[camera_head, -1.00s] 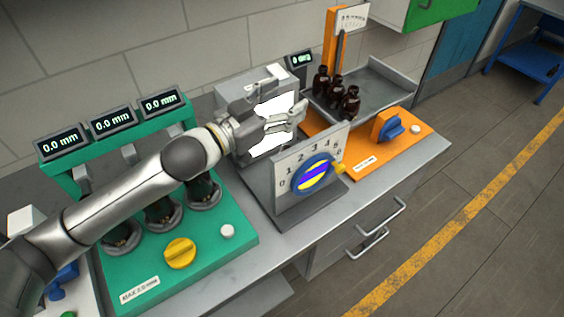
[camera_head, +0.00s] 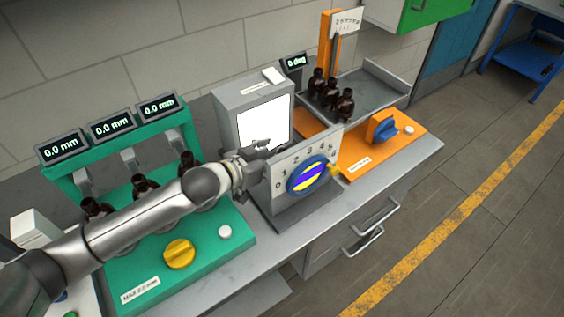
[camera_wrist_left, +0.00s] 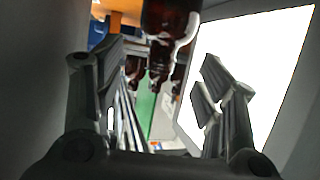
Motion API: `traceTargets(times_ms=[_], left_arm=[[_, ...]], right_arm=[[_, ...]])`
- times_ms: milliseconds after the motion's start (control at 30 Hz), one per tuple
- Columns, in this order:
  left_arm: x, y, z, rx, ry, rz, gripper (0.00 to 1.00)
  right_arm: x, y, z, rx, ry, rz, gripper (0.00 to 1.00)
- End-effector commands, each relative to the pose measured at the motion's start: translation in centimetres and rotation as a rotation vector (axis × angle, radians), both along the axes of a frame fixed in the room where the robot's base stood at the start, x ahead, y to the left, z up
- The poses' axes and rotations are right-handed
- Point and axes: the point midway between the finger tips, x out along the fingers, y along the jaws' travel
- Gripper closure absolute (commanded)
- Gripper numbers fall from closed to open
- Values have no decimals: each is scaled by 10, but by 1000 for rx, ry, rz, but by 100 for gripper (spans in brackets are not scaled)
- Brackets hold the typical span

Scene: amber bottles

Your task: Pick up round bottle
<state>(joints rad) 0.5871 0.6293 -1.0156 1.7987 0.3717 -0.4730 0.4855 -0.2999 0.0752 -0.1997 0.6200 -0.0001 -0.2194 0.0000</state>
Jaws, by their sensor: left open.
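Three dark amber bottles stand in a grey tray at the back right, a left one (camera_head: 317,82), a middle one (camera_head: 329,93) and a right one (camera_head: 345,104). I cannot tell which is the round bottle. My left gripper (camera_head: 264,148) is in front of the white lit panel (camera_head: 263,122), beside the numbered dial plate and apart from the tray bottles. In the left wrist view my gripper (camera_wrist_left: 165,95) is open with nothing between its fingers. Beyond it amber bottles appear upside down, a large one (camera_wrist_left: 170,22) cut off at the top edge and smaller ones behind.
More amber bottles (camera_head: 143,187) stand in the green fixture (camera_head: 215,255), partly behind my left arm. The dial plate (camera_head: 285,172) with its blue knob rises close to the gripper. An orange base (camera_head: 365,160) with a blue knob lies below the tray (camera_head: 375,92).

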Motion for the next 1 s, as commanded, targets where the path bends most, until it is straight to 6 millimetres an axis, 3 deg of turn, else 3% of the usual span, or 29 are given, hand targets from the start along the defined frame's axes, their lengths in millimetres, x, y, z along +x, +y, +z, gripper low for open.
traceTargets(times_ms=[100, 300, 633, 1000], left_arm=[[12, -8, -1, 0, 0, 1, 36], [23, -19, -10, -1, -1, 0, 36], [25, -20, -13, 0, -1, 0, 37], [25, -20, -14, 1, 2, 0, 85]], right_arm=[[0, 1, 10, 2, 0, 1, 56], [0, 1, 13, 1, 0, 1, 56], [0, -4, 13, -4, 0, 3, 56], [0, -5, 13, -7, 1, 2, 56]])
